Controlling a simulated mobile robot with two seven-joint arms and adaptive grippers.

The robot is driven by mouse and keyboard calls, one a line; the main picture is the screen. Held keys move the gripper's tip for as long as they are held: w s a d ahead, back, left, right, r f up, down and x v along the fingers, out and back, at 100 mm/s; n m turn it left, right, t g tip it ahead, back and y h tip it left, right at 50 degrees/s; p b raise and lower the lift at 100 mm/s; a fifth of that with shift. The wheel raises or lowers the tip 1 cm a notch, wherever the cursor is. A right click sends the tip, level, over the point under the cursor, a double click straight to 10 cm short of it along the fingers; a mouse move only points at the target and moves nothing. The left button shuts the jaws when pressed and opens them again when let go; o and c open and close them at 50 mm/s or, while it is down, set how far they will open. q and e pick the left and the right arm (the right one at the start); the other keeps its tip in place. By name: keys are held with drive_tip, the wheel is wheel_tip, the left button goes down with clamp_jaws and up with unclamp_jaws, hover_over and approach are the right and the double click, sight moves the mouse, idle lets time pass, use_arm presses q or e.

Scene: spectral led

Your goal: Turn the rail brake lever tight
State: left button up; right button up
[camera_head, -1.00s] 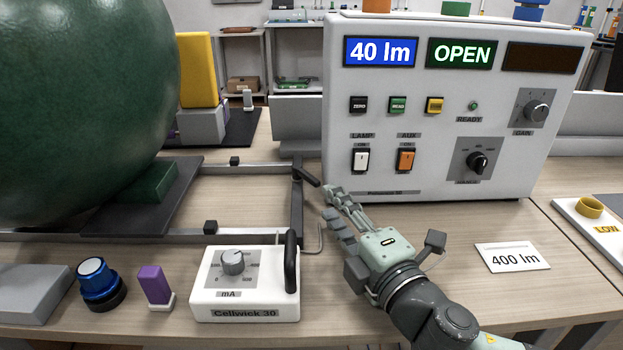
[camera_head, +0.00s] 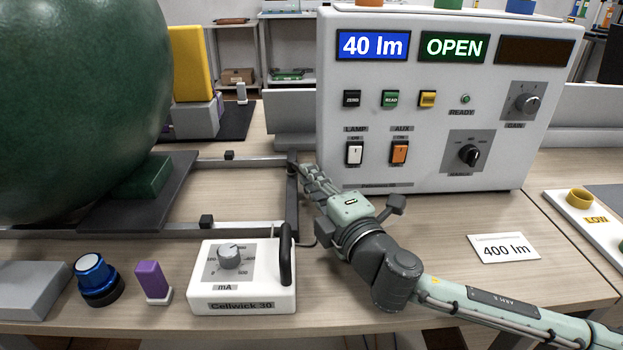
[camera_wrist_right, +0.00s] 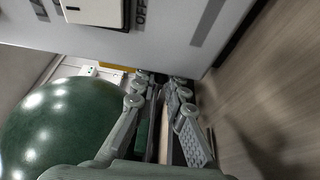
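The rail brake lever is a short black bar at the right end of the rail frame (camera_head: 250,226). In the head view its outer part is hidden behind my right gripper (camera_head: 304,176), and only a dark bit at the corner shows. My right gripper reaches in from the lower right with its fingertips at the lever. In the right wrist view the gripper (camera_wrist_right: 160,78) has its two fingers apart, with a dark strip and a tan strip visible between them. I cannot tell whether the fingers touch the lever. My left gripper is not in view.
The instrument box (camera_head: 425,150) stands close behind my right gripper. A green sphere (camera_head: 70,100) sits on the rails at left. A Cellwick 30 box (camera_head: 240,285) with a black handle stands in front. A 400 lm card (camera_head: 505,249) lies to the right.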

clamp_jaws()
drive_tip(key=shift+s+a+m+h, duration=0.15)
drive_tip(key=shift+a+m+h, duration=0.15)
drive_tip(key=shift+h, duration=0.2)
drive_tip(key=shift+a+r+m+t+h+p, duration=0.1)
drive_tip(key=shift+a+m+t+h+p, duration=0.05)
drive_tip(key=shift+m+t+h+p, duration=0.15)
drive_tip(key=shift+h, duration=0.3)
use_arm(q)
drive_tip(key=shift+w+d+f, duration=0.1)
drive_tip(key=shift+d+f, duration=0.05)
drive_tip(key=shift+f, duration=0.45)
use_arm(e)
drive_tip(key=o, duration=0.6)
unclamp_jaws()
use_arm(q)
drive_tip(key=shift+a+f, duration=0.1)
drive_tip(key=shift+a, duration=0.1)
